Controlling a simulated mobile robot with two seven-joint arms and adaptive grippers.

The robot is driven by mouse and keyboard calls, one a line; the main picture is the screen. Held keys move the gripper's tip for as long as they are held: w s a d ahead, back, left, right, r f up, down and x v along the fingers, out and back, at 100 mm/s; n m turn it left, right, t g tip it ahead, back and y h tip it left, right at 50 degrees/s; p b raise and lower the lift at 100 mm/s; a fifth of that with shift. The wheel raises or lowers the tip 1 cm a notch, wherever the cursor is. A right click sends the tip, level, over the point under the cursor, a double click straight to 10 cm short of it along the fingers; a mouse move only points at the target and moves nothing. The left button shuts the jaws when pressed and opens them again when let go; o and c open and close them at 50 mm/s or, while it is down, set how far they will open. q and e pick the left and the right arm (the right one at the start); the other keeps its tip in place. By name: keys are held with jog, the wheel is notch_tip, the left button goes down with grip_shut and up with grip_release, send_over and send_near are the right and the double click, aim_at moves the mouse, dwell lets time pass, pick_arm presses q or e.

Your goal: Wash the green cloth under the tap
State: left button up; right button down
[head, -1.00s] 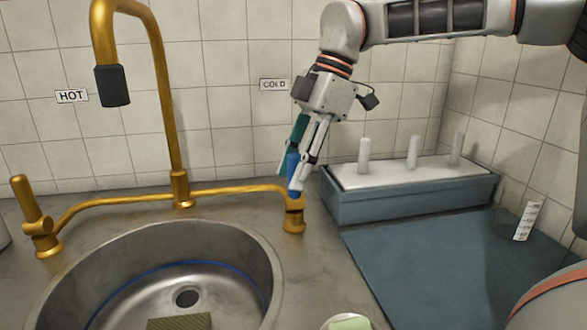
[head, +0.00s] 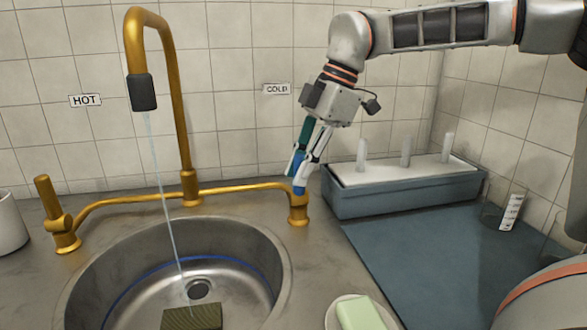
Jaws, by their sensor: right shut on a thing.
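An olive-green, textured folded piece (head: 192,318), which looks like the green cloth, lies in the round steel sink (head: 277,262) near the drain, cut by the bottom edge. The gold tap (head: 180,120) arches over the sink, and a thin stream of water (head: 166,195) falls from its dark nozzle, down beside the drain and close to the cloth. My right gripper (head: 301,172) is shut on the blue cold handle at the right end of the gold pipe; its fingers partly hide the handle. My left gripper is out of view.
The gold hot handle (head: 47,197) stands left of the sink. A pale green block (head: 360,314) rests on a dish at the bottom. A blue-grey rack (head: 400,195) with white pegs and a blue-grey mat (head: 420,260) are at the right. A white cup (head: 8,225) stands far left.

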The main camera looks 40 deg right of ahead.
jog(key=shift+s, duration=0.2)
jog(key=shift+s+a+t+h, duration=0.2)
jog(key=shift+a+t+h, duration=0.1)
jog(key=shift+t, duration=0.2)
jog(key=shift+d+f, duration=0.1)
jog(key=shift+f, duration=0.05)
jog(key=c, duration=1.9)
grip_release()
jog(key=v, duration=1.2)
